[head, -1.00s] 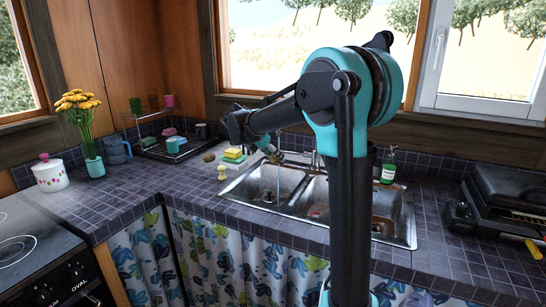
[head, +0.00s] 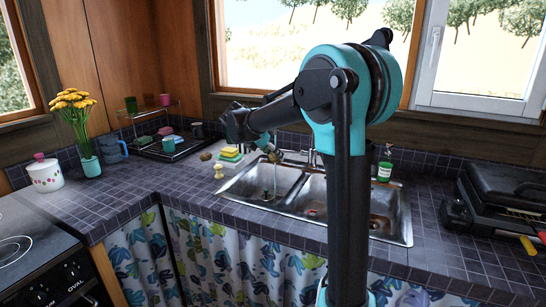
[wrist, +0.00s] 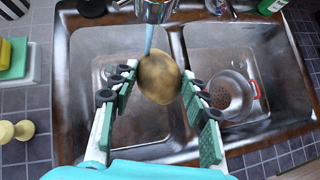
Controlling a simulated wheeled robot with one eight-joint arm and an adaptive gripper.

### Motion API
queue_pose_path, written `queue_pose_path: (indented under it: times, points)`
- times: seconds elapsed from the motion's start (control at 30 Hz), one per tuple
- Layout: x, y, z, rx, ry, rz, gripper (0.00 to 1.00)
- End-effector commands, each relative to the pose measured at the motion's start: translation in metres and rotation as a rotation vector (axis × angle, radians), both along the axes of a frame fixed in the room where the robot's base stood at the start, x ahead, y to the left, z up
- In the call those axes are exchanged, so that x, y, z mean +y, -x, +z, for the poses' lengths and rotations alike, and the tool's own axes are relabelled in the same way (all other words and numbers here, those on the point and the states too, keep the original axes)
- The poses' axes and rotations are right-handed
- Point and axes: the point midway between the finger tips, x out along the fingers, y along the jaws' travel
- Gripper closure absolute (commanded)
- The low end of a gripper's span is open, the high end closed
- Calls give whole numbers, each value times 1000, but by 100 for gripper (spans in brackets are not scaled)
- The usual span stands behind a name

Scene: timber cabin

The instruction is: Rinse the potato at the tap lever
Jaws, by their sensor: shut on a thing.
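The potato (wrist: 160,78) is brown and roundish. In the wrist view my gripper (wrist: 160,92) is shut on it, with one green-and-white finger on each side. The metal tap (wrist: 155,10) is at the top of the wrist view, and a bluish stream of water (wrist: 148,40) runs from it to the potato's upper edge. The potato is held above the left basin of the sink (wrist: 108,125). In the head view my gripper (head: 270,153) is small, over the left basin, and the tap (head: 313,157) is partly hidden by my arm. I cannot make out the lever clearly.
A strainer-like vessel with a red handle (wrist: 232,95) sits in the right basin. Yellow and green sponges (head: 231,154) and a small pale knob-shaped item (head: 219,171) are left of the sink. A green soap bottle (head: 385,168) stands behind it. A black grill (head: 500,205) is at right.

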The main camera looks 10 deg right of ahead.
Motion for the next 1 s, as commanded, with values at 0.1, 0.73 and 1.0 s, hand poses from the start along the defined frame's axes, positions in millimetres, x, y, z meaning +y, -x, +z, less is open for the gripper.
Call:
queue_pose_path:
  times: [0.1,0.73,1.0]
  points:
    - [-2,1,0,0,0,0,86]
    - [10,-3,0,0,0,0,86]
    - [9,-3,0,0,0,0,86]
